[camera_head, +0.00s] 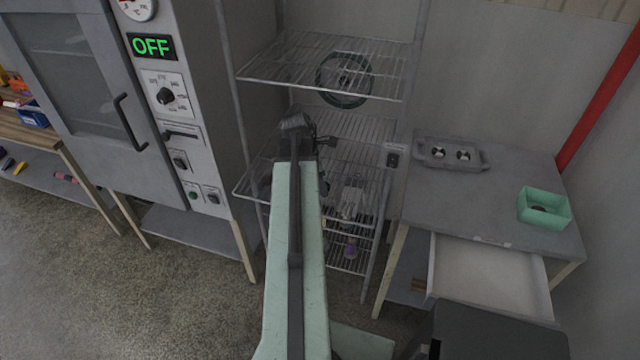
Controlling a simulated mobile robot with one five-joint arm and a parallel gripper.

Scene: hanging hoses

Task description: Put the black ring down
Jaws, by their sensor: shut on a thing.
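My gripper (312,140) is at the far end of my arm, in front of the wire rack in the head view. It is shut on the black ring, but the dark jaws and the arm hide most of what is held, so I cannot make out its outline. The wire rack (300,60) has several shelves. My gripper shows against its middle shelves, below the top one. I cannot tell whether the ring touches a shelf.
A dark round coil (344,80) shows at the rack's upper shelf. An oven (90,90) stands left. At right, a grey table (450,200) carries a grey tray (435,165) and a green box (545,222); its drawer (485,275) is open. Several small things sit on lower rack shelves.

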